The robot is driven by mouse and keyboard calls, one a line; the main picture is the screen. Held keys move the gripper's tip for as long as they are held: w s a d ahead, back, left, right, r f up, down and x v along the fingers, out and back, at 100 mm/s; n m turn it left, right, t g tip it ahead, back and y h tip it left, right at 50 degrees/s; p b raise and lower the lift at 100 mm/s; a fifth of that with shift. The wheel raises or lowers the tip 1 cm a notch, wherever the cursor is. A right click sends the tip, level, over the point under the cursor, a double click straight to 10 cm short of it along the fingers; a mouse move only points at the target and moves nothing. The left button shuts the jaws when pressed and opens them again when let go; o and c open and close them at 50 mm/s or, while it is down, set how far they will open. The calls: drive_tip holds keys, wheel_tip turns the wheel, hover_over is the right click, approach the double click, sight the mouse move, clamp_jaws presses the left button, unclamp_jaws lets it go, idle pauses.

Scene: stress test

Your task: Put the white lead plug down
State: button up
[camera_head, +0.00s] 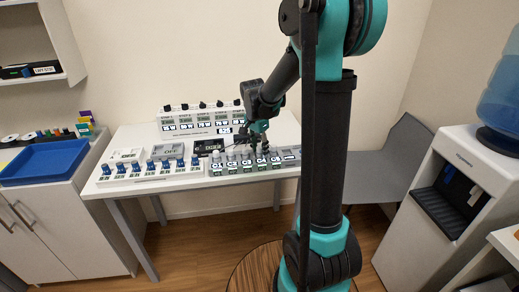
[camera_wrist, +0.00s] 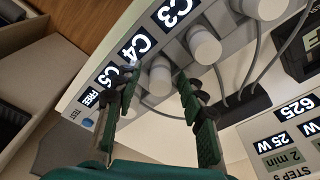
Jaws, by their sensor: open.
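My gripper (camera_wrist: 157,80) is open in the wrist view, one finger on each side of a white plug (camera_wrist: 160,74) on the grey panel by the C4 label. I cannot tell whether a finger touches it. More white plugs stand in the row, one by the C3 label (camera_wrist: 205,46) and one farther right (camera_wrist: 266,8). The spot by C5 and FREE is partly hidden by the left finger. In the head view my gripper (camera_head: 258,137) is over the labelled grey panel (camera_head: 218,170) on the white table; the plugs there are too small to tell apart.
Grey leads run from the plugs to a black block (camera_wrist: 243,107). A white step panel (camera_wrist: 270,150) lies beside it. On the table (camera_head: 100,188) stand a row of blue-topped units (camera_head: 150,165) and a display box (camera_head: 199,121) behind. A grey chair (camera_head: 400,155) is at the right.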

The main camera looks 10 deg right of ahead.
wheel_tip(320, 180, up, 12)
drive_tip(key=a, duration=0.1)
drive_tip(key=s+d+f+n+t, duration=0.1)
drive_tip(key=s+d+f+n, duration=0.1)
drive_tip(key=s+f+n, duration=0.3)
drive_tip(key=s+d+f+n+t+y, duration=0.1)
drive_tip(key=s+d+f+n+t, duration=0.1)
drive_tip(key=s+f+n, duration=0.4)
drive_tip(key=s+d+f, duration=0.1)
drive_tip(key=s+f, duration=0.4)
drive_tip(key=s, duration=0.6)
drive_tip(key=shift+f, duration=0.15)
